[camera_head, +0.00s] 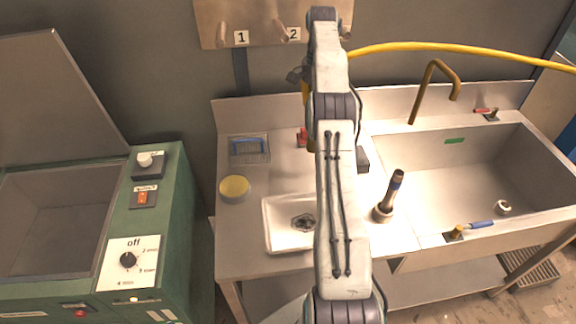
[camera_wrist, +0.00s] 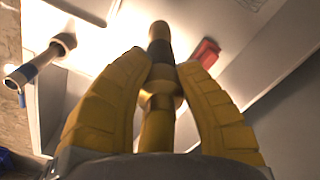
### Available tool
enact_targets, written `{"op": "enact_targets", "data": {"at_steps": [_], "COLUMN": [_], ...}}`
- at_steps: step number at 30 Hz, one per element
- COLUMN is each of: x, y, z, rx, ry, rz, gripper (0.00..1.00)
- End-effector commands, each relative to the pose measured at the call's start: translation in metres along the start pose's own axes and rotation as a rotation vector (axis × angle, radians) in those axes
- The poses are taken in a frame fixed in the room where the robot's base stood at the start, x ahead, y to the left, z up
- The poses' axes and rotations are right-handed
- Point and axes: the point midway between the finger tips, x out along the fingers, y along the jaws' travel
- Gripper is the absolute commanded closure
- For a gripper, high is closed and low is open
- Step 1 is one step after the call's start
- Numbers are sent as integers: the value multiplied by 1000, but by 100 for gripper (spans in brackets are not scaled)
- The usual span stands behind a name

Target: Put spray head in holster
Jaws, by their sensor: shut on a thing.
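My gripper (camera_wrist: 162,75) is shut on the spray head (camera_wrist: 159,42), a brass rod with a dark band, held between its two yellow fingers in the wrist view. In the head view my arm hides most of the gripper and the spray head; only a bit of yellow shows beside the arm. An upright tube with a wide round base (camera_head: 383,213), which looks like the holster, stands on the counter left of the sink. It also shows at the left of the wrist view (camera_wrist: 40,60), apart from the spray head.
A yellow hose (camera_head: 440,47) runs right from behind my arm. The sink (camera_head: 480,165) has a brass faucet (camera_head: 433,82) and tap handles. A white basin (camera_head: 285,235), a yellow-lidded jar (camera_head: 234,187), a blue rack (camera_head: 249,148) and a red object (camera_head: 302,137) are on the counter. A green machine (camera_head: 160,215) stands left.

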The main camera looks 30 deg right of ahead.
Motion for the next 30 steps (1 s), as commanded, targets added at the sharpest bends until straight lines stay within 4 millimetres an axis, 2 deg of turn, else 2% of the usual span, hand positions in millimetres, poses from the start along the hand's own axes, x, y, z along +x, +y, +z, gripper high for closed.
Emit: {"op": "enact_targets", "data": {"at_steps": [11,30], "x": [18,56], "y": [-1,-4], "z": [26,94], "rx": [-2,-2], "ry": [0,0], "rz": [0,-1], "gripper": [100,100]}}
